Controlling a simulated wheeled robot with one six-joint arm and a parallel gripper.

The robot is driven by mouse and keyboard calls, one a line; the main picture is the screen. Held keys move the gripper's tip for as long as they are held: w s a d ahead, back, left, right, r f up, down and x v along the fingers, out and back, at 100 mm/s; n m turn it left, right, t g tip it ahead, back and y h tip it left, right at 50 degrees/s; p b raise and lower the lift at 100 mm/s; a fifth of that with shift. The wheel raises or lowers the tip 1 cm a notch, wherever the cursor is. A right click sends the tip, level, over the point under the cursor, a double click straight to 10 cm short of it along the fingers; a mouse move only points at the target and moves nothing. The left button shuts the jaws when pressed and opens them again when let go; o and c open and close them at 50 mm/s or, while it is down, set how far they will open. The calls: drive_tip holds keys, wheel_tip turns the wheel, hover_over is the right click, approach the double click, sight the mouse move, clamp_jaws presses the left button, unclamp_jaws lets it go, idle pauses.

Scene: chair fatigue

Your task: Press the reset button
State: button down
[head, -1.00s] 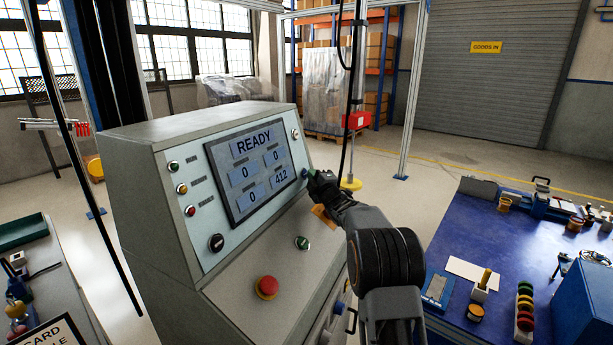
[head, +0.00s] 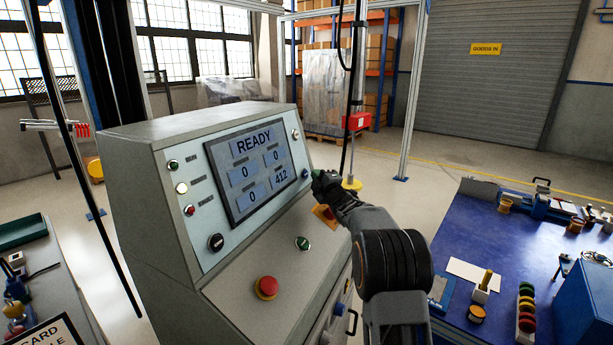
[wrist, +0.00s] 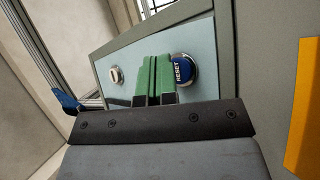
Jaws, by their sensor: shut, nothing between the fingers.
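The blue reset button (wrist: 183,70), marked RESET, sits in a silver ring on the pale control panel (wrist: 205,45). My gripper (wrist: 153,62) has green fingers, shut together and empty. In the wrist view they lie just left of the button and overlap the panel. In the head view my gripper (head: 317,178) is just right of the button, with a small gap. The screen (head: 255,170) reads READY, with 0, 0, 0 and 412.
A red mushroom button (head: 266,287), a green button (head: 303,243) and an orange plate (head: 325,215) are on the console's sloped ledge. A blue workbench (head: 500,235) stands right.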

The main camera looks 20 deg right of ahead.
drive_tip(key=s+d, duration=0.1)
drive_tip(key=s+d+r, duration=0.1)
drive_tip(key=s+d, duration=0.1)
drive_tip(key=shift+s+d+r, duration=0.1)
drive_tip(key=shift+s+d, duration=0.1)
drive_tip(key=shift+d, duration=0.05)
idle(0.4)
idle(0.5)
drive_tip(key=s+a+r+m+g+h+p, duration=0.25)
drive_tip(key=s+r+m+p, duration=0.2)
drive_tip(key=s, duration=0.25)
drive_tip(key=s+a+r+m+g+h+p, duration=0.2)
drive_tip(key=s+a+r+m+g+p, duration=0.15)
drive_tip(key=s+m+p, duration=0.25)
drive_tip(key=s+a+f+m+g+p, duration=0.1)
drive_tip(key=s+a+m+g+p, duration=0.1)
drive_tip(key=s, duration=0.7)
drive_tip(key=s+a+f+m+g+y+p, duration=0.1)
drive_tip(key=s+a+f+m+g+p, duration=0.1)
drive_tip(key=s+a+g, duration=0.3)
drive_tip(key=s+a+f+m+g+y+p, duration=0.1)
drive_tip(key=s+a+f+m+g+p, duration=0.1)
drive_tip(key=s, duration=1)
drive_tip(key=shift+s+a+f+m+g+p, duration=0.15)
drive_tip(key=shift+s+a+m+g+p, duration=0.2)
drive_tip(key=shift+a+g+p, duration=0.4)
